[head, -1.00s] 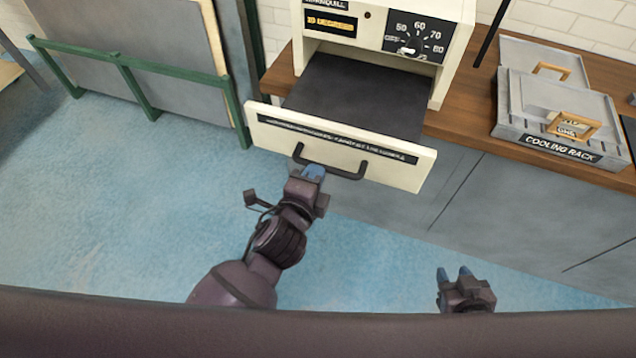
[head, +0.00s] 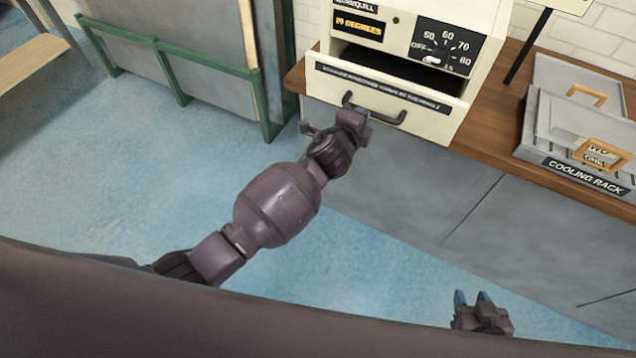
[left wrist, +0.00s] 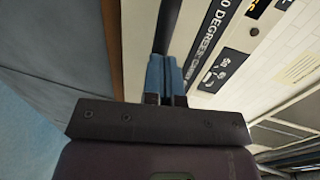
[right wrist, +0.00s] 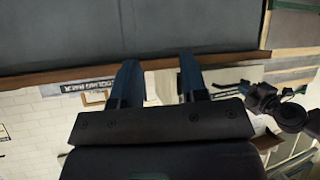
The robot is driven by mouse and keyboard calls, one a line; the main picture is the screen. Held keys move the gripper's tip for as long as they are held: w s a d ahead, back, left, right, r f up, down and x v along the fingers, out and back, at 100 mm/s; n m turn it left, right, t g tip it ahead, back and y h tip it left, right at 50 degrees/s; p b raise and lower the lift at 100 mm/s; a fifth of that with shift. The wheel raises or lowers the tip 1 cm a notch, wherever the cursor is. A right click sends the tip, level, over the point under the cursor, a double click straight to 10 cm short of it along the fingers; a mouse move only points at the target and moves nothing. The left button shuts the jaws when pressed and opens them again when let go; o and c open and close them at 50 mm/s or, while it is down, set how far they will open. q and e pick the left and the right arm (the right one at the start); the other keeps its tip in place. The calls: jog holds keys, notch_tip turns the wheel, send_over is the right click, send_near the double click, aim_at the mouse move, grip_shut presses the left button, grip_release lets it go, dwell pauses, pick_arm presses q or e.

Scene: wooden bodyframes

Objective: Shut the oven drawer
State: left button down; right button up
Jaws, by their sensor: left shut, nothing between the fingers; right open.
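The cream oven (head: 400,18) stands on the wooden counter. A dark bar handle (head: 378,115) is on that front. My left gripper (head: 352,112) is at the left part of the handle, against or very close to the drawer front; its tips are hidden in the head view. In the left wrist view its blue fingers (left wrist: 166,75) are shut together at the drawer front. My right gripper (head: 474,298) is open and empty, low in front of the cabinets.
A grey cooling rack box (head: 560,135) with wooden handles sits on the counter (head: 490,100) to the right. A green-framed rack (head: 185,75) with grey panels stands to the left. Blue floor (head: 130,170) is clear in front of the grey cabinets (head: 420,185).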

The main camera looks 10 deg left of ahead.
aim_at(372, 95)
pick_arm(q)
jog(key=x, duration=0.2)
jog(key=b+x, duration=0.1)
jog(key=x, duration=0.2)
jog(key=r+b+x, duration=0.1)
jog(key=x, duration=0.2)
jog(key=shift+w+d+r, duration=0.1)
jog(key=shift+w, duration=0.25)
jog(key=shift+r, duration=0.4)
pick_arm(e)
jog(key=shift+w+a+f, duration=0.2)
jog(key=shift+w+f, duration=0.05)
jog(key=shift+f, duration=0.35)
